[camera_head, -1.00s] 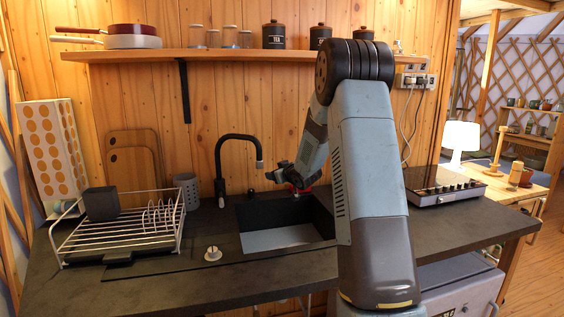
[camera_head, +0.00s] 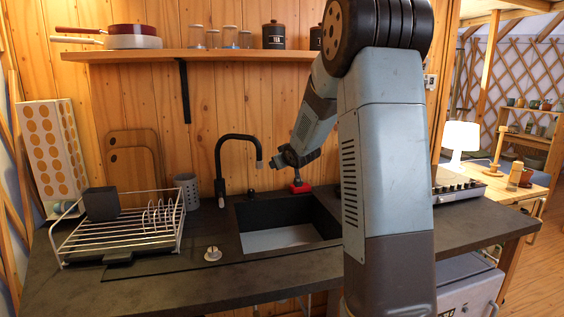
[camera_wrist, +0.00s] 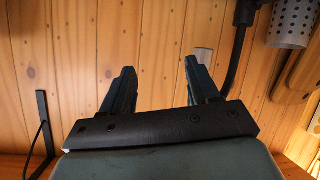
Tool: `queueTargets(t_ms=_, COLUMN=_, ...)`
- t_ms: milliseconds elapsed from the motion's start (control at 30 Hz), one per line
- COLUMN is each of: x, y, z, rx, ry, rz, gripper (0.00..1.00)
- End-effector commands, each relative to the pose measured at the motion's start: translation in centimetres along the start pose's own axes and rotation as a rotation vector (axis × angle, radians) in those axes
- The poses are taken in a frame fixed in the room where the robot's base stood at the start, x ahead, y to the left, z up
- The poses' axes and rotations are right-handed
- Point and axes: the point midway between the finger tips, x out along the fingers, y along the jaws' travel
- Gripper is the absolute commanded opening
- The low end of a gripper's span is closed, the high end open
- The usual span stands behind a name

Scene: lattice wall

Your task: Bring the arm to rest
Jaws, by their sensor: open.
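My arm rises at the right of the head view, bends at a dark elbow and slopes down to my gripper (camera_head: 288,158) above the back of the sink. The gripper is small there and its fingers are hard to make out. In the wrist view my gripper (camera_wrist: 158,66) shows two dark fingers standing apart, with nothing between them and the plank wall behind.
Below the gripper is the black sink (camera_head: 285,222), with a black tap (camera_head: 220,165) to its left and a red object (camera_head: 300,187) at its back edge. A dish rack (camera_head: 120,228) stands left. A wooden shelf (camera_head: 220,55) crosses above. My arm partly hides the hob (camera_head: 455,187).

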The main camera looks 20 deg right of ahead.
Motion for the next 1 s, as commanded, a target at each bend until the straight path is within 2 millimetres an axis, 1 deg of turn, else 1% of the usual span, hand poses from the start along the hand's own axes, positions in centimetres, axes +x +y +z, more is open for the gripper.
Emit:
queueTargets(t_ms=367, x=0.0, y=0.0, z=0.0, rx=0.000, ry=0.000, rz=0.000, gripper=0.60)
queueTargets(t_ms=467, x=-0.5, y=-0.1, z=-0.1, rx=0.001, ry=-0.006, rz=0.003, gripper=0.60)
queueTargets(t_ms=533, x=-1.5, y=-0.2, z=-0.5, rx=0.004, ry=-0.018, rz=0.010, gripper=0.60)
queueTargets(t_ms=567, x=-2.2, y=-0.3, z=-0.6, rx=0.006, ry=-0.026, rz=0.014, gripper=0.60)
queueTargets(t_ms=667, x=-4.9, y=-0.7, z=-1.1, rx=0.017, ry=-0.064, rz=0.030, gripper=0.60)
queueTargets(t_ms=800, x=-9.5, y=-1.6, z=-1.4, rx=0.040, ry=-0.131, rz=0.049, gripper=0.60)
queueTargets(t_ms=867, x=-11.4, y=-2.1, z=-1.3, rx=0.052, ry=-0.161, rz=0.054, gripper=0.60)
queueTargets(t_ms=1000, x=-16.0, y=-3.4, z=-0.8, rx=0.081, ry=-0.228, rz=0.061, gripper=0.60)
